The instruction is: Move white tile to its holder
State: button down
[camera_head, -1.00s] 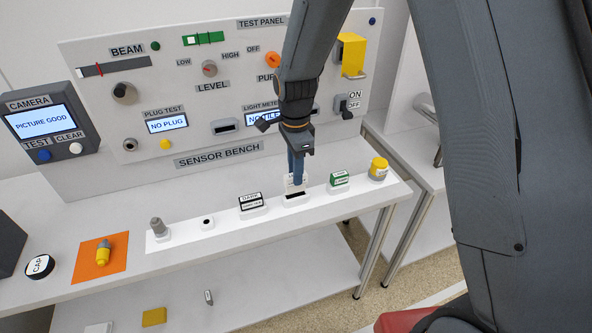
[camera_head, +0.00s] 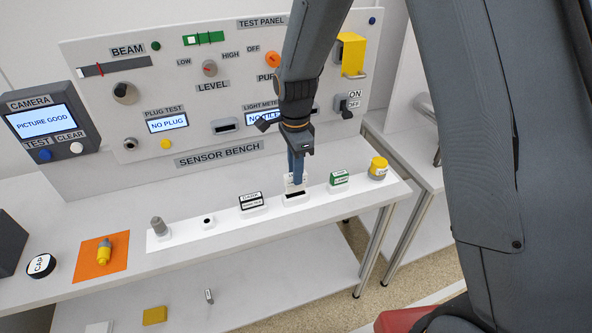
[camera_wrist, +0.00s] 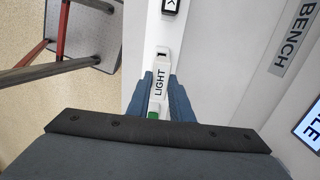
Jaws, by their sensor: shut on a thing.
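The white tile (camera_head: 289,179) is held upright in my gripper (camera_head: 297,180), with the blue fingers shut on it. A white holder (camera_head: 287,202) with a dark slot stands on the white strip, just below the tile in the head view. I cannot tell whether the tile's lower edge touches the holder. In the wrist view, my gripper (camera_wrist: 160,95) has a white piece lettered LIGHT (camera_wrist: 158,84) between its fingers, with a small dark slot just above it in the picture. The fingers hide part of the tile.
On the strip, a black-and-white tile (camera_head: 250,199) stands to the left and a green-and-white tile (camera_head: 339,178) to the right. A yellow-topped jar (camera_head: 378,168) is at the strip's right end. The upright test panel (camera_head: 215,100) stands close behind.

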jog(key=shift+f+b, duration=0.85)
jog(key=shift+f, duration=1.2)
jog(key=c, duration=1.5)
grip_release()
jog(key=shift+r, duration=0.1)
jog(key=shift+r+b, duration=1.15)
jog(key=shift+r, duration=2.7)
jog(key=s+d+n+b, duration=0.1)
jog(key=s+d+n, duration=0.4)
jog(key=s+d+f+n+t+b, duration=0.1)
jog(key=s+d+n, duration=0.4)
jog(key=s+d+f+n+b, duration=0.1)
jog(key=s+d+n, duration=0.3)
jog(key=s+d, duration=0.1)
jog(key=shift+s+f+n, duration=0.1)
jog(key=shift+n, duration=0.3)
